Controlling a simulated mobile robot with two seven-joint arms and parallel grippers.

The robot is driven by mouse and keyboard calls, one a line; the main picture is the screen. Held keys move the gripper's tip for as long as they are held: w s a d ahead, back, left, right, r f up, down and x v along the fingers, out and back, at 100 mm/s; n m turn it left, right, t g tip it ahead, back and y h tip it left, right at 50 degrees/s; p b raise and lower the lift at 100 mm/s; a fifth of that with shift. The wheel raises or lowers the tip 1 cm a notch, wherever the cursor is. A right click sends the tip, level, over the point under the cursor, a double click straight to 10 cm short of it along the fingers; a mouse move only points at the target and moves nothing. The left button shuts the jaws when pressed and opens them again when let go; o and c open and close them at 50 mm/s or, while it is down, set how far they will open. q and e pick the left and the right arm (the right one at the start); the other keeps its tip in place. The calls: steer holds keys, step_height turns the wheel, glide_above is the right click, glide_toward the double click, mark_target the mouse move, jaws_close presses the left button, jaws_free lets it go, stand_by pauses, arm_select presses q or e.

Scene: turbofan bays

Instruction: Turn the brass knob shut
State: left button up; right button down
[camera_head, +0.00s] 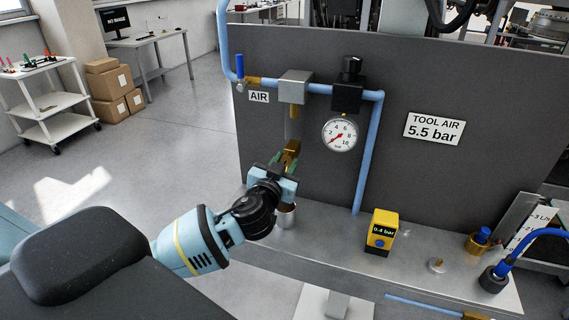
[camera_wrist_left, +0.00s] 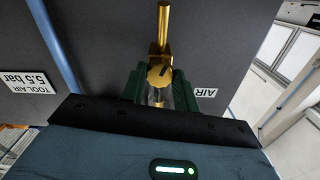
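The brass knob (camera_head: 291,148) hangs below the clear bowl under the grey block (camera_head: 295,87) on the air line. In the left wrist view the brass knob (camera_wrist_left: 160,76) lies between my two green fingers, with a brass stem beyond it. My left gripper (camera_head: 284,163) is at the knob from below, its fingers on either side of it. In the left wrist view the left gripper (camera_wrist_left: 163,88) has its fingers apart and very close to the brass; contact cannot be told. My right gripper is out of view.
A metal cup (camera_head: 286,216) stands below my left gripper on the bench. A gauge (camera_head: 339,134) and a "TOOL AIR 5.5 bar" sign (camera_head: 434,128) are on the dark panel. A yellow box (camera_head: 382,232) reads 0.4 bar. A blue-handled valve (camera_head: 240,68) is on the pipe at upper left.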

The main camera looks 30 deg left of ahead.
arm_select(q)
steer(key=c, duration=0.3)
steer(key=shift+c, duration=0.2)
